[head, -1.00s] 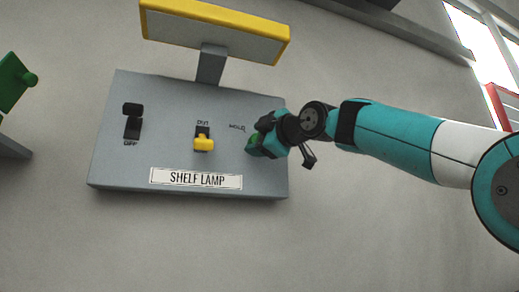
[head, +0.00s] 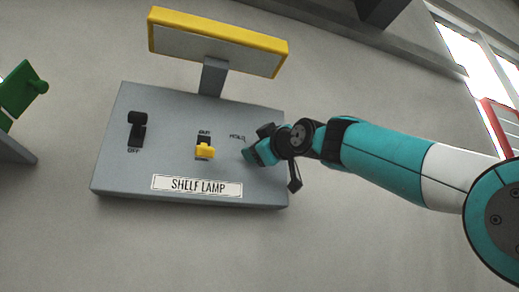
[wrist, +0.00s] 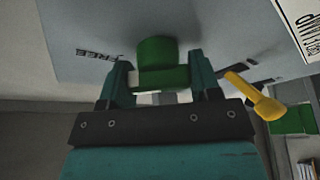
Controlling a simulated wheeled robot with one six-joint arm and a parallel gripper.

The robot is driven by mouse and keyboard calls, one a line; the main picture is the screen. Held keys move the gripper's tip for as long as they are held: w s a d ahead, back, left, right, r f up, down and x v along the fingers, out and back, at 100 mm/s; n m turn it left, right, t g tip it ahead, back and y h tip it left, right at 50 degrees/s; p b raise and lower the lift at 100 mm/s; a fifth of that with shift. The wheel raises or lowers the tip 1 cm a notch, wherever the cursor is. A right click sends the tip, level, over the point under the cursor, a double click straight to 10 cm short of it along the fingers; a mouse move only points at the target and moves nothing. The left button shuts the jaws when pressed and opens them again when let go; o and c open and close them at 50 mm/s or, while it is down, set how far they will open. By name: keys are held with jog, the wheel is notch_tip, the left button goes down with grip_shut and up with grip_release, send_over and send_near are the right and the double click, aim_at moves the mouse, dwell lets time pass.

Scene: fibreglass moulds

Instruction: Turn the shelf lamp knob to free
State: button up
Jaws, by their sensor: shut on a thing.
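The grey shelf lamp panel (head: 165,110) stands against the wall with a "SHELF LAMP" plate. Its green knob (wrist: 158,52) sits between my fingers in the wrist view. My gripper (wrist: 160,78) is shut on the knob, with one finger on each side. In the head view my gripper (head: 252,152) is at the panel's right side and hides most of the knob. A label reading "HOLD" (head: 237,138) shows just above left of the gripper. In the wrist view a small dark label (wrist: 98,54) lies left of the knob; it looks like "FREE".
A yellow lever (head: 205,151) marked "OUT" is left of my gripper, and a black switch (head: 137,130) at "OFF" is further left. A yellow-framed lamp head (head: 218,43) rises above the panel. A green object (head: 20,92) is at the far left. Below the panel is clear.

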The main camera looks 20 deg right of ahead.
jog(key=shift+f, duration=0.1)
jog(key=o, duration=0.9)
jog(key=shift+b+v, duration=4.1)
jog(key=shift+v, duration=4.55)
